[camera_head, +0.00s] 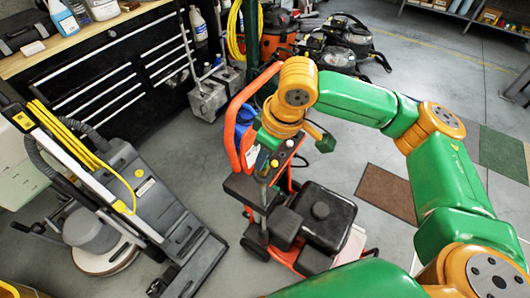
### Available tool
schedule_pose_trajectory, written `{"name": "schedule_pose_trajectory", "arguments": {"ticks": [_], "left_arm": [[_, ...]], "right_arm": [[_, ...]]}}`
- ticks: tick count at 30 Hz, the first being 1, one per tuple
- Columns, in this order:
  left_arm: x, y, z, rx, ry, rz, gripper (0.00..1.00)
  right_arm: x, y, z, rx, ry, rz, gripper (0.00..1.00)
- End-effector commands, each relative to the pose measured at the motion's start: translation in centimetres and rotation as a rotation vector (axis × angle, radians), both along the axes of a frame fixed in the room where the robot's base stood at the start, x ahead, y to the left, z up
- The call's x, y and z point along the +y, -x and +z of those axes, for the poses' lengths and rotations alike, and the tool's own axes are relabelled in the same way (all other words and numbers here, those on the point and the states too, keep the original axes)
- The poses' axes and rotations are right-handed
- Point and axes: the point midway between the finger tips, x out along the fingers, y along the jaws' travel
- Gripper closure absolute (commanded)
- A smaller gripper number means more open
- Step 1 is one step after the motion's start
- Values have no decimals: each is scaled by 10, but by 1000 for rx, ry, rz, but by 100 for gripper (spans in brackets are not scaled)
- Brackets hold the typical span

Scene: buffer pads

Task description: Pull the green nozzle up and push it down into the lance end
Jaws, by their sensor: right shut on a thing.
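A pressure washer with a red-orange frame (241,108) stands on the floor in the middle of the head view. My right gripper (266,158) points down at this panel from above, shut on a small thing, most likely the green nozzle. My own wrist and gripper hide the nozzle, so its seating cannot be made out. The lance end cannot be clearly picked out. My left gripper is out of view.
A floor-cleaning machine (150,190) stands at the left. Behind it is a black tool chest (110,75) with a wooden top. The washer's black engine (322,215) is below my right arm. Mats (388,192) lie on open floor to the right.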

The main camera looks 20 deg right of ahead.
Motion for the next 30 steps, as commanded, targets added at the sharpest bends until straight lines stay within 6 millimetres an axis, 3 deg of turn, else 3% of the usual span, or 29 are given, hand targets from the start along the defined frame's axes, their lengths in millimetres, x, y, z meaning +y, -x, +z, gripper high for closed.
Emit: {"name": "schedule_pose_trajectory", "arguments": {"ticks": [5,30], "left_arm": [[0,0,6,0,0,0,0],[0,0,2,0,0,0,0]], "right_arm": [[0,0,1,1,0,0,100],[0,0,-10,0,0,0,100]]}}
